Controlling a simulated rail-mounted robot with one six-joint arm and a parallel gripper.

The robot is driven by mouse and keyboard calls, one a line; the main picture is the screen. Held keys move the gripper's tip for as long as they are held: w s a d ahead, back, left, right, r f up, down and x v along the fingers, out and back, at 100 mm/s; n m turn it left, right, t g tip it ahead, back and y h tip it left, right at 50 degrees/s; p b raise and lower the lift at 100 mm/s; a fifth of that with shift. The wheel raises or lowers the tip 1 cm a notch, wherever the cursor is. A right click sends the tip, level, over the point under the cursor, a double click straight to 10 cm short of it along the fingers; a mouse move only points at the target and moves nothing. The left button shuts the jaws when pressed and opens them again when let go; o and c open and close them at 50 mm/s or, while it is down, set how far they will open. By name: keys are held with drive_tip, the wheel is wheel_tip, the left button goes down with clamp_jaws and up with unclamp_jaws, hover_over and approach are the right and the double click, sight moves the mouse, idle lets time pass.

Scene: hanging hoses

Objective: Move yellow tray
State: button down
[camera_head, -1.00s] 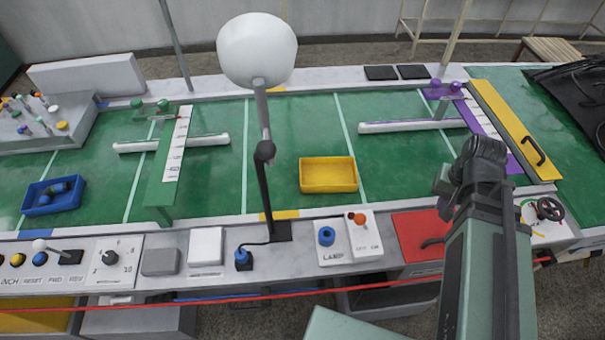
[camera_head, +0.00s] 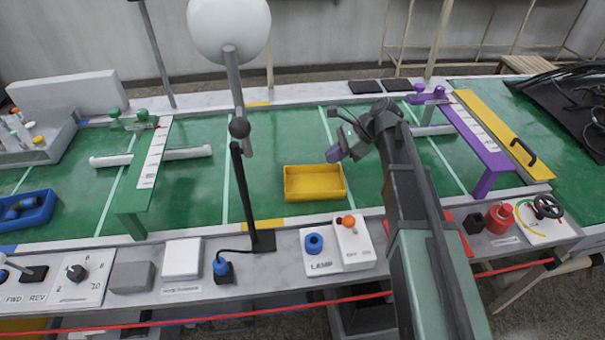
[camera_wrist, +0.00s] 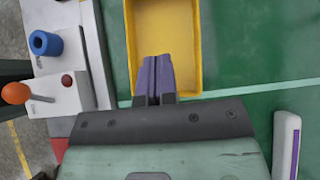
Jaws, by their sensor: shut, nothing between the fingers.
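The yellow tray (camera_head: 314,184) is a shallow, empty, open-topped box lying on the green belt surface, right of the lamp post. In the wrist view the tray (camera_wrist: 194,45) fills the upper middle. My gripper (camera_head: 334,154) has purple fingers and hangs by the tray's right end, at its back right corner in the head view. In the wrist view the closed fingers (camera_wrist: 153,72) overlap the tray's near end. I cannot tell whether they touch it. Nothing is between them.
A lamp (camera_head: 238,128) with a white globe stands left of the tray. A green bridge (camera_head: 150,170) and a purple bridge (camera_head: 470,135) span the belt on either side. A control box with an orange knob (camera_head: 352,241) sits in front. The belt between lamp and tray is clear.

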drive_tip(key=b, duration=0.8)
approach(295, 188)
drive_tip(key=x, duration=0.4)
drive_tip(key=shift+a+f, duration=0.25)
drive_tip(key=shift+f, duration=0.05)
drive_tip(key=a, duration=0.1)
drive_tip(key=p, duration=0.1)
drive_tip(key=a+r, duration=0.1)
drive_tip(key=shift+s+a, duration=0.3)
drive_tip(key=shift+s, duration=0.05)
drive_tip(key=shift+s+a, duration=0.1)
drive_tip(key=shift+a, duration=0.4)
